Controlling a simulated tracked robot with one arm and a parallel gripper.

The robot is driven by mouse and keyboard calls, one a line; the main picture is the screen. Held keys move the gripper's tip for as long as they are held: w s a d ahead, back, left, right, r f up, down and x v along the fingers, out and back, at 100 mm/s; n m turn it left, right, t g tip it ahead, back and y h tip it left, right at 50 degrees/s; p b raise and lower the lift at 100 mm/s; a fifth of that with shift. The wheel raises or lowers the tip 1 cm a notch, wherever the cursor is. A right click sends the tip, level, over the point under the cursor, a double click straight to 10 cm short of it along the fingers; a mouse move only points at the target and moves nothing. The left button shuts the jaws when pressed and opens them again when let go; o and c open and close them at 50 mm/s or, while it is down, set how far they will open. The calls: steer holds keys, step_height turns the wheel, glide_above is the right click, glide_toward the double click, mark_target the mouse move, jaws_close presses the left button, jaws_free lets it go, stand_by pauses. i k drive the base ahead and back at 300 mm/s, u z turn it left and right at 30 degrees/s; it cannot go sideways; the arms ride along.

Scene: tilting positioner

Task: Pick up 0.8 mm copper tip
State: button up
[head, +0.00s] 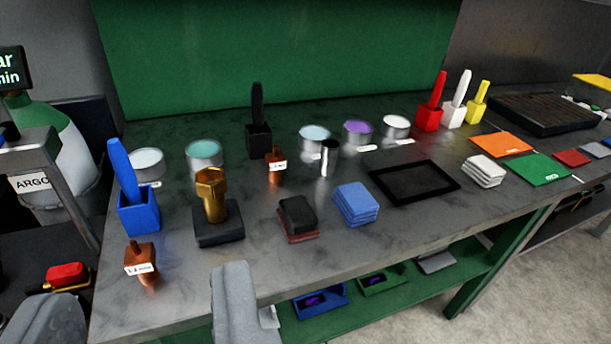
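Two small copper tips with white labels stand on the grey workbench (330,235). One copper tip (146,275) is near the front left edge; the other copper tip (275,178) is farther back, in front of the black holder. Their label print is too small to read surely, so I cannot tell which is 0.8 mm. My gripper (140,312) shows as two grey fingers at the bottom of the head view, set wide apart. It is open and empty. The nearer copper tip appears in the gap between the fingers, beyond them and not touched.
A blue holder (138,212), a brass nozzle (211,197) on a black block and dark pads (297,215) stand near the tips. Several round tins line the back. A gas cylinder (55,160) stands left. Bare bench lies in front of the blue pads (356,203).

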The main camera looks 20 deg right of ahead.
mark_target(275, 162)
steer(key=u, duration=0.2)
steer(key=i, duration=0.9)
steer(key=z, duration=0.1)
